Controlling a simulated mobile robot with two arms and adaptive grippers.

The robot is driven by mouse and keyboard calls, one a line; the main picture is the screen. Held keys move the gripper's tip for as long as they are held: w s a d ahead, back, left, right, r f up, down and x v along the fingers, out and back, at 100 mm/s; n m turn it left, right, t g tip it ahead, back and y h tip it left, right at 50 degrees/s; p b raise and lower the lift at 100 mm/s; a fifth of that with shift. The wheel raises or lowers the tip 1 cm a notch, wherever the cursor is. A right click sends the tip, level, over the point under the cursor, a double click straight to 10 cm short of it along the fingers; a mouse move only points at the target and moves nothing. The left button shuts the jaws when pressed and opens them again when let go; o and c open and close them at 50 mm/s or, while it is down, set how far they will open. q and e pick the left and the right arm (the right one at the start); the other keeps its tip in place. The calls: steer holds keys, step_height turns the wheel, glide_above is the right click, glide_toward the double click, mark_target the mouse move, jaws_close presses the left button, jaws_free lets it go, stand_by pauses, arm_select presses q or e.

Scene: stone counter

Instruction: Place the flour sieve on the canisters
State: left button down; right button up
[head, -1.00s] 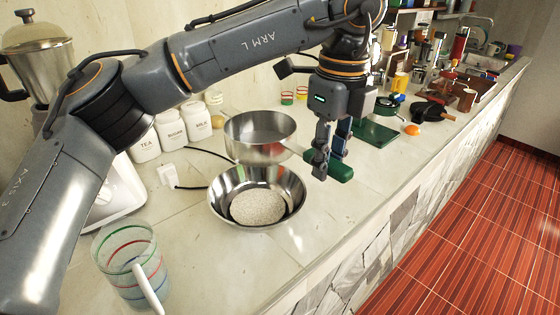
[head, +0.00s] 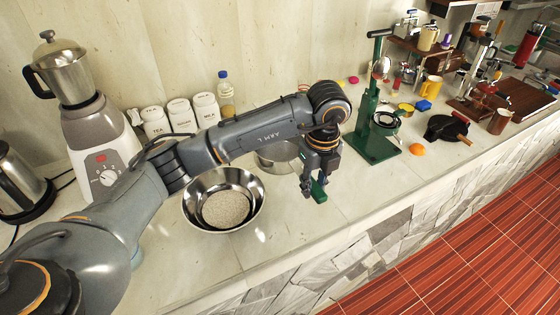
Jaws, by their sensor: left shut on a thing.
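The flour sieve (head: 272,163) is a round metal pan with a green handle (head: 319,193). It is partly hidden behind my left arm, just right of and behind the steel bowl (head: 190,205) of flour. My left gripper (head: 313,186) is shut on the green handle. I cannot tell whether the sieve touches the counter. The white canisters stand in a row against the back wall: tea (head: 155,124), sugar (head: 182,116) and milk (head: 206,110). They are left of the sieve and apart from it. My right gripper is not in view.
A blender (head: 100,150) stands left of the canisters, and a bottle (head: 226,95) stands right of them. A green press (head: 375,135) stands right of the sieve. Cups and tools fill the right end. The counter's front middle (head: 300,240) is clear.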

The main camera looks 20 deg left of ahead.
arm_select(q)
steer(key=shift+a+f, duration=0.1)
steer(key=shift+f, duration=0.1)
step_height(320, 180, down, 9)
steer(key=p, duration=0.3)
steer(key=shift+a+f, duration=0.1)
steer(key=shift+f, duration=0.35)
steer(key=c, duration=1.5)
jaws_free()
steer(key=shift+f, duration=0.15)
steer(key=shift+c, duration=0.2)
steer(key=o, duration=0.4)
steer(key=shift+o, duration=0.2)
